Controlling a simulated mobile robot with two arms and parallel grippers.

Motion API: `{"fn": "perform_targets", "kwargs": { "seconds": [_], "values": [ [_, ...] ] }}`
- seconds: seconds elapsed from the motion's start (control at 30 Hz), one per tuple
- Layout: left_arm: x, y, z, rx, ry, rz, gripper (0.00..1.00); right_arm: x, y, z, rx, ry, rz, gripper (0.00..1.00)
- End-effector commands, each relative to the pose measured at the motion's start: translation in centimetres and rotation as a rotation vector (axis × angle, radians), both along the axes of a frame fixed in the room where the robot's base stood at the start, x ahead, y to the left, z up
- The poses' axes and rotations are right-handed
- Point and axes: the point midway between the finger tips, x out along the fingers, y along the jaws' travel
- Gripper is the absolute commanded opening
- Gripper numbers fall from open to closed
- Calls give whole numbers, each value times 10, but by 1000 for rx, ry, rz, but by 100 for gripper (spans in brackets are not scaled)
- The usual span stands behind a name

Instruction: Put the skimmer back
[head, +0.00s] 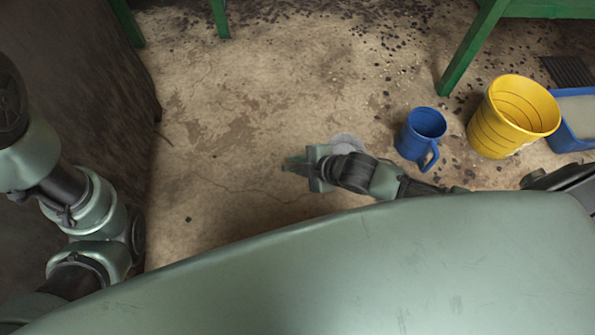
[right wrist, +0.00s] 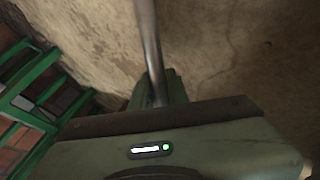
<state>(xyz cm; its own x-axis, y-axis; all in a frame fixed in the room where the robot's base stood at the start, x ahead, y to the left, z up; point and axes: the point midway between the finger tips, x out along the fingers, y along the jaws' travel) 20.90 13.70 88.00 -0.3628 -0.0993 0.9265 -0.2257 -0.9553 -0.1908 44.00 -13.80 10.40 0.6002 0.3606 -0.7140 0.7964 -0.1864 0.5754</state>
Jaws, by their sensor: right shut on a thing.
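My right gripper (head: 297,165) is low over the floor near the middle of the head view. It is shut on the skimmer, whose metal handle (right wrist: 151,45) runs up from between the fingers in the right wrist view. A pale grey round part (head: 347,142), which looks like the skimmer's head, shows just behind the gripper in the head view. The rest of the skimmer is hidden by the gripper and arm. My left arm is at the left edge of the head view, but its gripper does not show.
A blue jug (head: 411,140), a yellow bucket (head: 490,125) and a blue tray (head: 567,143) stand on the floor to the right. Green legs (head: 468,50) stand at the top. A dark surface (head: 100,90) is at the left. The floor left of the gripper is clear.

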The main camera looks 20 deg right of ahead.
Motion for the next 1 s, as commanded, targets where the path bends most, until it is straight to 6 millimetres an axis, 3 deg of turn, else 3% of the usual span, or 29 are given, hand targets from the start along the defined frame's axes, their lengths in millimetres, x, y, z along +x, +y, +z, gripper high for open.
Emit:
{"fn": "perform_targets", "kwargs": {
  "seconds": [0.03, 0.17, 0.57, 0.6, 0.63, 1.0],
  "values": [
    [-1, 0, -12, 0, -2, 0, 76, 0, 0, -14, 0, 0, 0, 0],
    [0, 0, -27, 0, -1, 0, 76, 0, 0, -34, -1, 1, 0, 0],
    [-1, 0, -24, 0, -2, 0, 76, 0, 0, -35, -1, 0, 1, 0],
    [-1, 0, -24, 0, -2, 0, 76, 0, 0, -35, 0, 1, 0, 27],
    [-1, 0, -24, 0, -2, 0, 76, 0, 0, -35, 0, 0, 0, 35],
    [-1, 0, -25, 0, -2, 0, 76, 0, 0, -33, -1, 1, 0, 37]
  ]
}}
